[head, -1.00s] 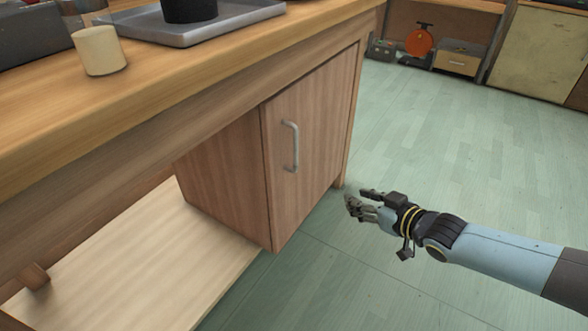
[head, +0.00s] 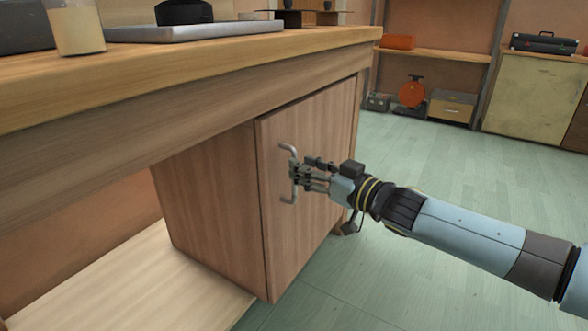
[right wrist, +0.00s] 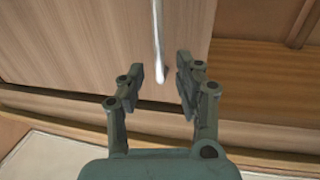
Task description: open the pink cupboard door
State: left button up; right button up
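The pinkish-brown wooden cupboard door (head: 318,132) is under the workbench and looks shut. Its grey bar handle (head: 285,149) stands upright near the door's left edge. My right gripper (head: 294,178) is at the handle, its fingers covering part of the bar. In the right wrist view the gripper (right wrist: 160,75) is open, and the handle (right wrist: 157,35) runs down between its two fingertips, with gaps on both sides. The door (right wrist: 85,40) fills much of that view behind the fingers. My left gripper is not in view.
The workbench top (head: 200,62) overhangs the cupboard and carries a grey tray (head: 200,32) and a cream cylinder (head: 76,28). Open green floor (head: 450,180) lies to the right of the cupboard. Shelving (head: 440,53) stands at the back.

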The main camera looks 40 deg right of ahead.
jog(key=shift+w+a, duration=0.15)
jog(key=shift+w, duration=0.75)
jog(key=shift+w+a, duration=0.15)
jog(key=shift+w, duration=0.75)
grip_shut()
